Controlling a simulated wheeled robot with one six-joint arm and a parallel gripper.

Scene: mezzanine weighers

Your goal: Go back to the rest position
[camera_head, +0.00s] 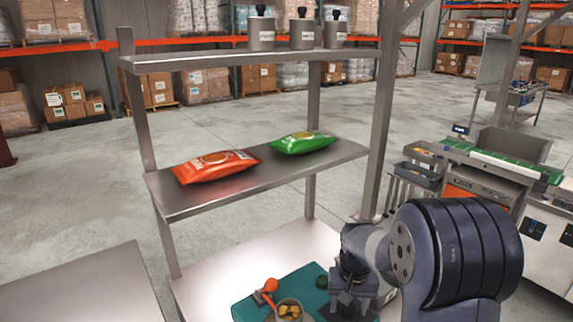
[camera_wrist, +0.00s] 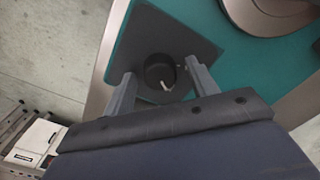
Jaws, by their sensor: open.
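My gripper (camera_wrist: 160,82) is open in the wrist view, with its two fingers apart. A dark round knob-like thing (camera_wrist: 158,68) with a small white mark shows between the fingers, over a dark grey square plate (camera_wrist: 145,35). I cannot tell whether the fingers touch it. In the head view my gripper (camera_head: 346,302) hangs low over the bench, at the right side of the teal mat (camera_head: 243,308). My arm hides part of the bench there.
A metal pot (camera_head: 289,312) with yellowish contents and an orange ladle (camera_head: 266,288) are on the mat. The shelf (camera_head: 230,190) above holds a red bag (camera_head: 214,167) and a green bag (camera_head: 303,142). Canisters (camera_head: 302,30) stand on top. A rack post (camera_head: 381,130) rises behind my arm.

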